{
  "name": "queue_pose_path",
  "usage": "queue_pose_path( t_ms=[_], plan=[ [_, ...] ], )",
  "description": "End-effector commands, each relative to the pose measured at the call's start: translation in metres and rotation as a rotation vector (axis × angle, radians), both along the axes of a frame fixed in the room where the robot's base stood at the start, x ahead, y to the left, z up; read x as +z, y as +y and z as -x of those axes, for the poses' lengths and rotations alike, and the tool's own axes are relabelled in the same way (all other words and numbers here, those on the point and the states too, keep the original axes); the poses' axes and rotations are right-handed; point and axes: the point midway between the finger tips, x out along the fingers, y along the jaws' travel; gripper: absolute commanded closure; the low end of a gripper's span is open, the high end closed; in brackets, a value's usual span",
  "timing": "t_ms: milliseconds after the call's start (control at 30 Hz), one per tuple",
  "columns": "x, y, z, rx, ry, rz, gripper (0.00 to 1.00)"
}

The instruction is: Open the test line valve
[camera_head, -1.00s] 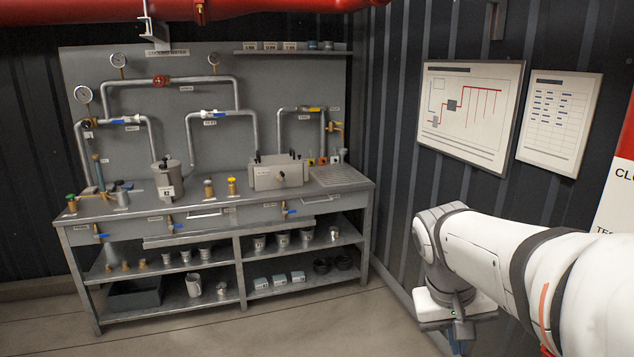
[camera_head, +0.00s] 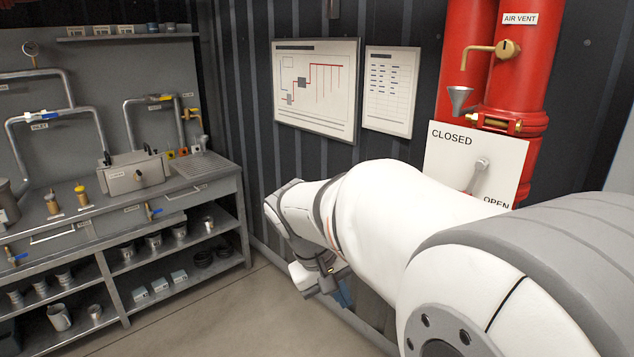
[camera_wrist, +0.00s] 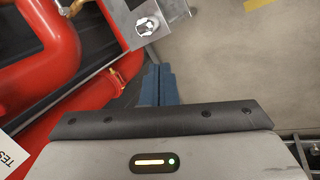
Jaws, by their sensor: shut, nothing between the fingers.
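A white placard (camera_head: 455,165) marked CLOSED at its upper left and OPEN at its lower right hangs on red pipework in the head view. A grey lever (camera_head: 480,168) sits on it, its upper end nearer the middle; my arm hides the placard's lower part. A white label starting "TES" (camera_wrist: 12,152) shows at the lower left of the wrist view. My gripper (camera_wrist: 156,82) is shut and empty, its blue fingers together. It points down over the floor, apart from the placard. In the head view the gripper (camera_head: 341,294) is partly hidden by my arm.
Thick red pipes (camera_wrist: 50,50) run close by on the left in the wrist view. A grey metal plate with a round fitting (camera_wrist: 147,26) lies beyond the fingers. A workbench (camera_head: 130,210) with pipes and valves stands at the left. The floor (camera_head: 200,310) between is clear.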

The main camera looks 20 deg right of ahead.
Motion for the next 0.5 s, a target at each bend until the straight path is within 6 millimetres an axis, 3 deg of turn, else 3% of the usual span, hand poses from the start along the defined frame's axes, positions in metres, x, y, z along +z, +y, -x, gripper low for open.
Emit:
queue_pose_path(
  t_ms=[100, 300, 500],
  plan=[
    [0.029, -0.048, -0.032, -0.090, 0.085, 0.181, 1.00],
    [0.075, -0.126, -0.083, -0.247, 0.179, 0.523, 1.00],
    [0.110, -0.180, -0.124, -0.379, 0.207, 0.835, 1.00]
  ],
)
